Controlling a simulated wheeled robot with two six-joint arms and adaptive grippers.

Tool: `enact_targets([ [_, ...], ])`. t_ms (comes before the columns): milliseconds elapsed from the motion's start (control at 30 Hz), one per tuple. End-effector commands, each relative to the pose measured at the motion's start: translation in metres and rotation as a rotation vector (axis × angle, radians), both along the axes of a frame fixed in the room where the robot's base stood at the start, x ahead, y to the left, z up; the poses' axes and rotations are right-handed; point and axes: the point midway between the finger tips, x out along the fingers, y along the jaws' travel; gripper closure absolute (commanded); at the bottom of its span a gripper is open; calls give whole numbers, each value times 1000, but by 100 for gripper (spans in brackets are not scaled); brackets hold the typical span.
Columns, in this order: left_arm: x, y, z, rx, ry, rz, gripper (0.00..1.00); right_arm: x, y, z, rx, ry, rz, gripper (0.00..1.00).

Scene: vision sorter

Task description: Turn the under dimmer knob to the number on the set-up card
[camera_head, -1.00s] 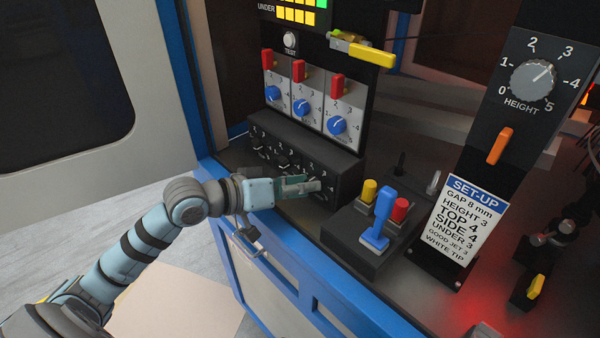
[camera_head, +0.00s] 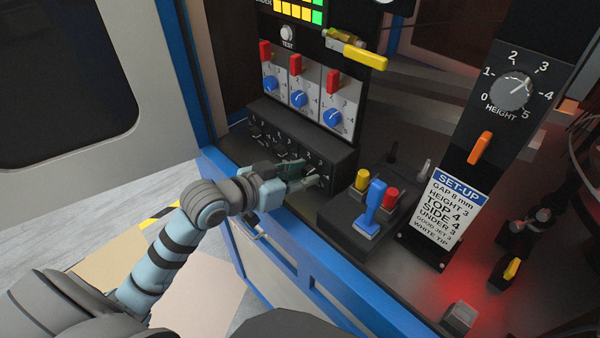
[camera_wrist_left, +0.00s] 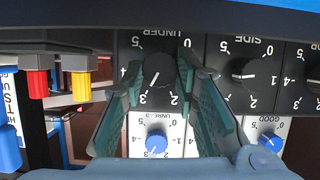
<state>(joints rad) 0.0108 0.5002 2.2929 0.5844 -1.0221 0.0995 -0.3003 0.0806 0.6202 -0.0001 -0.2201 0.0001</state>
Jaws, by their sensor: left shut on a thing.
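The under dimmer knob (camera_wrist_left: 158,70) is a round black knob on a dark panel, seen upside down in the left wrist view. Its white mark points toward the 3. My left gripper (camera_wrist_left: 162,82) has its two green fingers on either side of this knob and is shut on it. In the head view the left gripper (camera_head: 305,180) reaches the right end of the black dimmer box (camera_head: 335,157) and hides part of the knob. The set-up card (camera_head: 450,205) reads UNDER 3. My right gripper is not in view.
Blue knobs (camera_head: 332,118) with red switches (camera_head: 333,82) stand above the dimmer box. A control box with a blue lever (camera_head: 373,205) and yellow and red buttons is to the right. The side knob (camera_wrist_left: 243,72) is beside the right finger.

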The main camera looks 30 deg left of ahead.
Motion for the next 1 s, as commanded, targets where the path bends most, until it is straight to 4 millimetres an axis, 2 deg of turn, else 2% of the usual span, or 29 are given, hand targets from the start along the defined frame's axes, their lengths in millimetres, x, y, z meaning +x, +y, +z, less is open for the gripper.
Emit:
enact_targets([
  [267,0,0,0,-1,0,0,100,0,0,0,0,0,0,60],
  [300,0,0,-1,-1,0,0,70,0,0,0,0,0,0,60],
  [400,0,0,0,-1,0,0,54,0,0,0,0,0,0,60],
  [767,0,0,5,1,-1,0,53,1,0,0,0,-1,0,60],
  [867,1,0,23,3,-6,-2,53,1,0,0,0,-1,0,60],
  [1000,1,0,60,3,-9,-1,53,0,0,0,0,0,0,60],
])
